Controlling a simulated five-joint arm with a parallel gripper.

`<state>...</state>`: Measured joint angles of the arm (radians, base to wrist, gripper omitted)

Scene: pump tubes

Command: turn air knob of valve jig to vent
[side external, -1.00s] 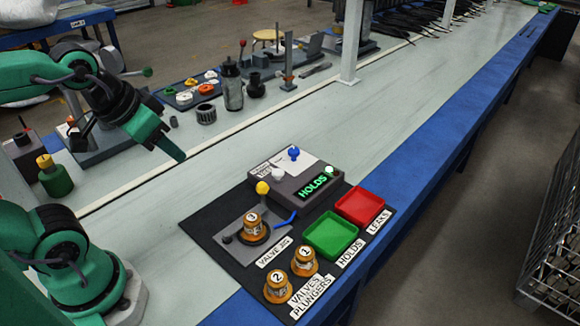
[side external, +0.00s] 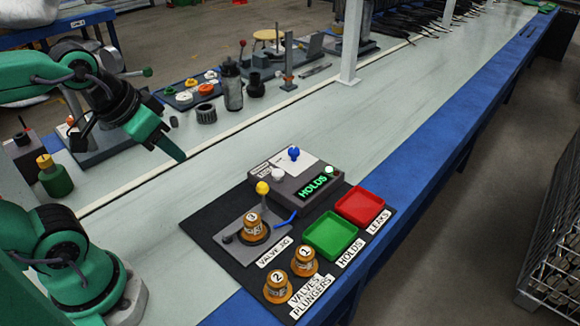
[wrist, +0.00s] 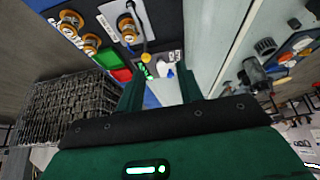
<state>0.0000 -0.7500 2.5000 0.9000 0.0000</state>
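The valve jig (side external: 230,238) is a grey plate on a black mat, holding an orange plunger marked 3 (side external: 252,226). A post with a yellow ball (side external: 262,188) and a blue lever (side external: 286,220) stand by it. Behind it a grey box has a blue knob (side external: 294,153), a white knob (side external: 278,175) and a green display reading HOLDS (side external: 313,187). I cannot tell which is the air knob; the small labels are unreadable. My gripper (side external: 178,152) is raised left of and well apart from the jig. In the wrist view my gripper (wrist: 160,92) is open and empty.
Plungers 1 (side external: 305,260) and 2 (side external: 277,286) stand in front of the jig. A green tray (side external: 331,235) and a red tray (side external: 363,207) lie to the right. Bottles and parts line the back edge. The bench surface beyond the box is clear.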

